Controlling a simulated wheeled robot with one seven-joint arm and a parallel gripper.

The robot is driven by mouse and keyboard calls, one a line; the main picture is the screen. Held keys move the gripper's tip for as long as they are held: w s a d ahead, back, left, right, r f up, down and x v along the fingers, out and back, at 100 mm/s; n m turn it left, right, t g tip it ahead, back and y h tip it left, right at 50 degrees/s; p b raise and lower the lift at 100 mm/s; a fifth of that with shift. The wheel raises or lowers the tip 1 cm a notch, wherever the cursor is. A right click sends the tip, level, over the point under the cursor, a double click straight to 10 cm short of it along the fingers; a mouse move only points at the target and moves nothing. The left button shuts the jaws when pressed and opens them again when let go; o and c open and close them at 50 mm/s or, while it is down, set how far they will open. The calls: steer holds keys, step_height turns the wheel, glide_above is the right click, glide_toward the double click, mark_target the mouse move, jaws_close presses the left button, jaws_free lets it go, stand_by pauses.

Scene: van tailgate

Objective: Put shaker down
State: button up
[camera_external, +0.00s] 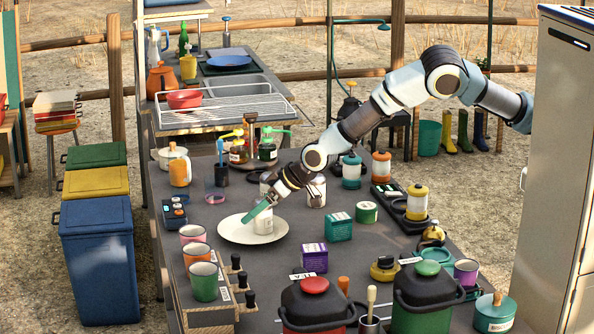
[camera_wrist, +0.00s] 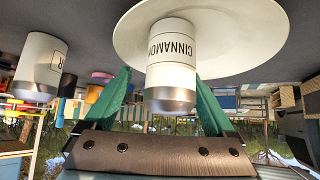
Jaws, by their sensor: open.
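The cinnamon shaker (camera_external: 263,224), white with a metal cap and a "CINNAMON" label, stands on the white plate (camera_external: 232,233). In the wrist view, which looks upside down, the shaker (camera_wrist: 171,62) has its base on the plate (camera_wrist: 228,40). My gripper (camera_external: 259,212) is open, its green fingers angled down at the shaker. In the wrist view the fingers of my gripper (camera_wrist: 163,78) lie on either side of the shaker, with a gap showing on the left; contact on the right is unclear.
Another white shaker (camera_wrist: 41,66) stands close by on the counter; a similar one (camera_external: 316,192) shows behind my gripper. A green box (camera_external: 338,227) and purple box (camera_external: 314,258) stand right of the plate. Cups (camera_external: 197,256) line the left edge.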

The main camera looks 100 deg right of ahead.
steer(key=shift+r, duration=0.3)
steer(key=b+v, duration=0.2)
steer(key=v, duration=1)
steer(key=s+a+n+g+y, duration=0.1)
steer(key=s+a, duration=0.3)
steer(key=s, duration=0.8)
steer(key=s+a+n+g+y, duration=0.2)
steer(key=s+a, duration=0.3)
steer(key=s, duration=0.8)
steer(key=s+a+n+g+y, duration=0.1)
steer(key=s+a, duration=0.4)
steer(key=s, duration=0.7)
steer(key=shift+s+f+n+g+y, duration=0.15)
steer(key=shift+f+n+g+y, duration=0.15)
steer(key=shift+f+n+g, duration=0.5)
steer(key=shift+o, duration=0.4)
steer(key=shift+a+r, duration=0.1)
steer(key=shift+r, duration=0.2)
